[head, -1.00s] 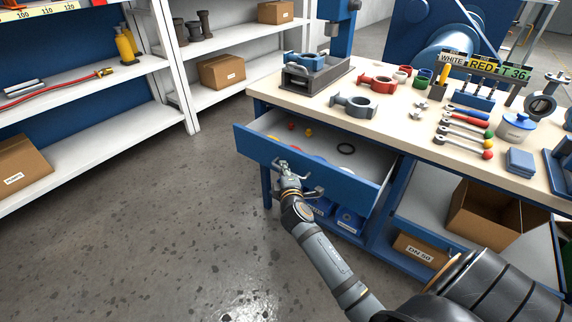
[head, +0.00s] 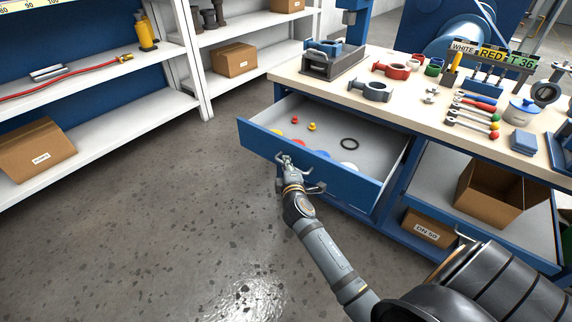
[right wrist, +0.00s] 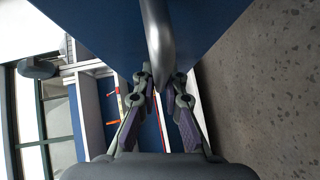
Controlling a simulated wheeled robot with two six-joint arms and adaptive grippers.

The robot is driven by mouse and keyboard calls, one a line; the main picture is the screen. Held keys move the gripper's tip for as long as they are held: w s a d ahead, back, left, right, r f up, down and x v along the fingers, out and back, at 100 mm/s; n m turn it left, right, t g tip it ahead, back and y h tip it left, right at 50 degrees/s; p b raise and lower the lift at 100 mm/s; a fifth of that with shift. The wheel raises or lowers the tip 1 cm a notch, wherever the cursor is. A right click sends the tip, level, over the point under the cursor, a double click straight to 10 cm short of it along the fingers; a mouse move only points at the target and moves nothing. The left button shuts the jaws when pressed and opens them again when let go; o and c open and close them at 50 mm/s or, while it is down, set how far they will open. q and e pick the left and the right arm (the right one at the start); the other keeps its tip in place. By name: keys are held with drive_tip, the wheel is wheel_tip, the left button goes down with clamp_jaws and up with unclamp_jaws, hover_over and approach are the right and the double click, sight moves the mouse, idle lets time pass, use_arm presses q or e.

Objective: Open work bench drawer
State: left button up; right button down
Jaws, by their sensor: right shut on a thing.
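The work bench drawer (head: 310,170) has a blue front and is pulled well out from under the bench top (head: 400,103). Inside it lie a black ring (head: 349,143), small red and yellow pieces (head: 311,126) and a pale round piece partly hidden by the front. My right gripper (head: 285,163) is at the drawer front. In the right wrist view its fingers (right wrist: 160,88) are shut on the curved metal drawer handle (right wrist: 158,45), against the blue front. In the head view the gripper hides most of the handle. My left gripper is not seen.
Valve bodies, tools and a vise crowd the bench top. An open cardboard box (head: 492,190) and a closed one (head: 428,228) sit on the bench's lower shelf. White shelving (head: 120,112) stands at the left. The floor (head: 170,220) before the drawer is clear.

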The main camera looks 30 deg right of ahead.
drive_tip(key=c, duration=1.4)
unclamp_jaws()
drive_tip(key=shift+s, duration=0.1)
drive_tip(key=v, duration=1.2)
drive_tip(key=shift+d, duration=0.1)
